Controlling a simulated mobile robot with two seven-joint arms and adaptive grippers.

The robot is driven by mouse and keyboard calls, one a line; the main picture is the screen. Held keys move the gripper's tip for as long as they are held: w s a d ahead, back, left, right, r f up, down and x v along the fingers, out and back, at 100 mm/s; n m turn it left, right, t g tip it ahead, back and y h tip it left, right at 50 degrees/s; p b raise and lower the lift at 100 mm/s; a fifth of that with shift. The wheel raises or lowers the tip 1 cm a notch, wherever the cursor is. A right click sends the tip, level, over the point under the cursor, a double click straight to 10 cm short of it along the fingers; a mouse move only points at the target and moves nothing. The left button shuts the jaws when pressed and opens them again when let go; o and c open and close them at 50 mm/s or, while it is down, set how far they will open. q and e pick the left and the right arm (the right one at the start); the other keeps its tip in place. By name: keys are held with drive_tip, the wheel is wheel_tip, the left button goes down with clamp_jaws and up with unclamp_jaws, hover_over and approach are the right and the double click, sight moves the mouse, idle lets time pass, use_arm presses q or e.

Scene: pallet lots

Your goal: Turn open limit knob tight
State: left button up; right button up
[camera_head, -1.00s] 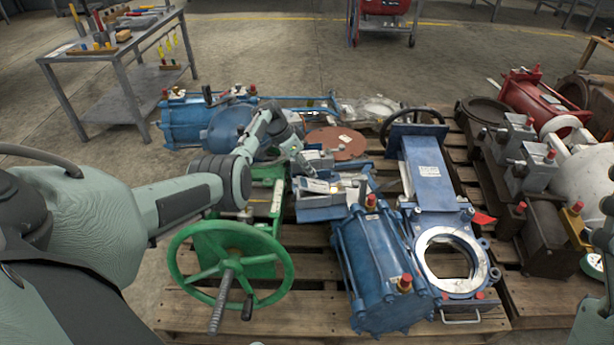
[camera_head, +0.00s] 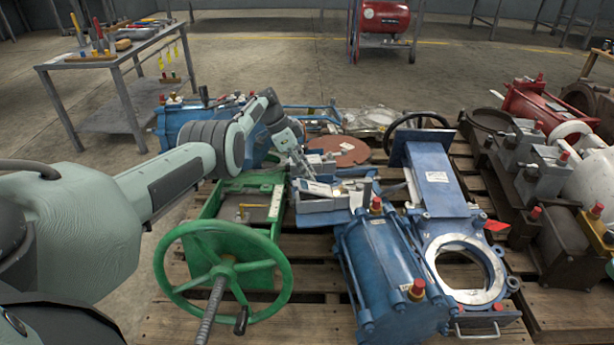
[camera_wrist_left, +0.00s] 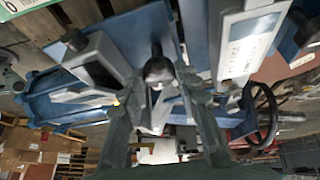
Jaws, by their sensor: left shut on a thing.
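The blue-and-grey actuator unit (camera_head: 322,205) sits on the pallet between the green handwheel and the blue cylinder. My left gripper (camera_head: 301,170) reaches down onto it from the far left side. In the left wrist view, a dark round-ended knob (camera_wrist_left: 158,72) shows between the two fingers of my left gripper (camera_wrist_left: 160,88), which is shut on it. In the head view the knob is hidden by the gripper and too small to make out. My right gripper is not in view.
A green handwheel (camera_head: 222,272) with a threaded stem stands in front of my left arm. A blue cylinder (camera_head: 385,265) and a blue gate valve (camera_head: 432,185) lie to the right. A tool table (camera_head: 110,62) stands at the back left, with open floor behind the pallets.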

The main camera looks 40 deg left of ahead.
use_arm(q)
drive_tip(key=shift+s+d+f+m+b, duration=0.1)
drive_tip(key=shift+d+m+b, duration=0.05)
drive_tip(key=shift+m+b, duration=0.15)
idle(0.4)
drive_tip(key=o, duration=1.1)
drive_tip(key=shift+o, duration=0.2)
drive_tip(key=shift+a, duration=0.2)
drive_tip(key=shift+v, duration=0.75)
drive_tip(key=v, duration=1)
drive_tip(key=shift+r, duration=0.25)
drive_tip(key=shift+a, duration=0.15)
